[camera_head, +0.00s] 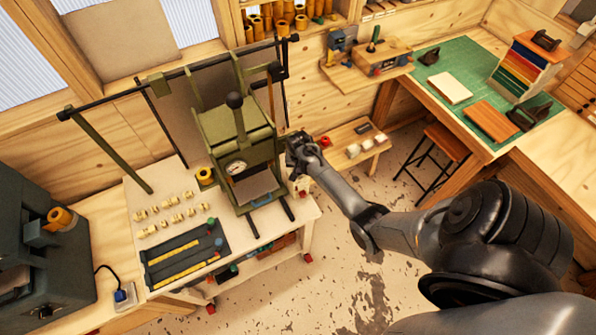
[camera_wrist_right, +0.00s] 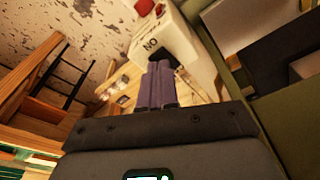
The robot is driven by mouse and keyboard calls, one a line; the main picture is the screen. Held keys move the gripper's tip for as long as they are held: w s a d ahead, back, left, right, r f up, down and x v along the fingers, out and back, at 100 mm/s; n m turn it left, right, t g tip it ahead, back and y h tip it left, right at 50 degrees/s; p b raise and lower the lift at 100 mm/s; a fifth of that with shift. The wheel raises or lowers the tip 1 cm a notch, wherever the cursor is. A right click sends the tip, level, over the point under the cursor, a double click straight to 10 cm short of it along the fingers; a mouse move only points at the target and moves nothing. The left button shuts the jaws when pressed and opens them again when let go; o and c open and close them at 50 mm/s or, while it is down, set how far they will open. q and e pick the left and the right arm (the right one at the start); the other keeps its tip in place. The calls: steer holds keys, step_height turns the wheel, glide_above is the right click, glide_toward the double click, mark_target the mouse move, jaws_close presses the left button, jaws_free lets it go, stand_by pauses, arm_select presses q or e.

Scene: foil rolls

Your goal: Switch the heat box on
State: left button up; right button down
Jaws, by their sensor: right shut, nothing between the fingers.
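An olive-green press (camera_head: 240,128) with a round dial (camera_head: 236,168) and a black-knobbed lever stands on the pale bench; its upper housing looks like the heat box. My right gripper (camera_head: 299,165) is at the right side of this press, pointing down. In the right wrist view the fingers (camera_wrist_right: 160,75) are together and empty. My left gripper is out of view.
The pale bench (camera_head: 140,205) holds small brass-coloured pieces (camera_head: 165,213) and a dark tray (camera_head: 185,255) left of the press. A dark grey machine (camera_head: 40,250) stands far left. A low wooden bench (camera_head: 352,140) is behind my right arm.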

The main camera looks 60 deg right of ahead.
steer(key=shift+f, duration=0.35)
stand_by(0.3)
steer(key=shift+f+b, duration=0.45)
steer(key=shift+b, duration=0.1)
step_height(320, 180, up, 3)
steer(key=p, duration=0.3)
steer(key=shift+r, duration=2)
